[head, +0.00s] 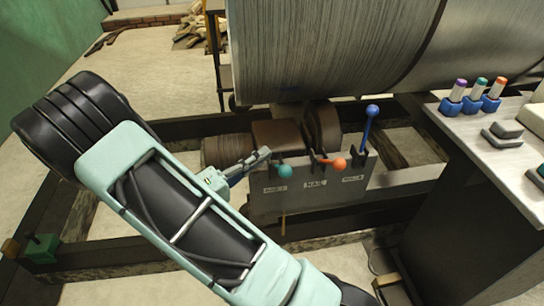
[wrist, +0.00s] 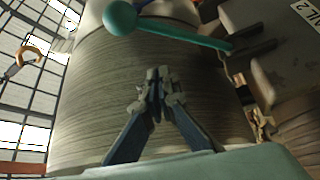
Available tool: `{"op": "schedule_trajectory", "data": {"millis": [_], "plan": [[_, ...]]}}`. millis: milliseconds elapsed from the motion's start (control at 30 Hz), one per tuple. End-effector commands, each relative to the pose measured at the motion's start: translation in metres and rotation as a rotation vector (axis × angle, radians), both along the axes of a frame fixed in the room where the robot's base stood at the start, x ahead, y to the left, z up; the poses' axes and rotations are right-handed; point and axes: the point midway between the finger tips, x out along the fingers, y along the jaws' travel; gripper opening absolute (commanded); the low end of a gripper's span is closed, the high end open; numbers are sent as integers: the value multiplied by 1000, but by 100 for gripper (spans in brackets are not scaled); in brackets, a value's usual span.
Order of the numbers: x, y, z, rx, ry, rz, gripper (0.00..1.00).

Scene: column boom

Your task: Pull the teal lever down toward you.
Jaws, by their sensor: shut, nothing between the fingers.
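The teal lever's round knob (head: 285,171) shows at the left of a grey lever panel (head: 310,192) in the head view; its rod is mostly hidden behind the knob. In the wrist view the teal knob (wrist: 119,18) is at the top, with its teal rod running right and slightly down to a dark mount. My gripper (head: 265,153) is beside the panel, up and left of the teal knob. In the wrist view its fingertips (wrist: 158,75) are together and empty, apart from the knob and rod.
An orange lever knob (head: 338,163) and an upright blue lever (head: 367,128) stand to the right on the same panel. A large ribbed drum (head: 325,50) is behind. A bench (head: 500,145) with coloured markers (head: 478,90) is at the right.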

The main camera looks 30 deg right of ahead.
Motion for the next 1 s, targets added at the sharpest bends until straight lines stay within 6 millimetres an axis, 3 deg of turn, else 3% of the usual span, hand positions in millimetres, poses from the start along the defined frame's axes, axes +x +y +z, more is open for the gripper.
{"op": "schedule_trajectory", "data": {"millis": [33, 200, 400, 1000], "plan": [[0, 15, -6, -2, 4, 9, 0], [-2, 48, -20, -2, 1, 8, 0], [-4, 71, -29, -2, -1, 6, 0], [-5, 76, -32, -2, -2, 4, 0]]}}
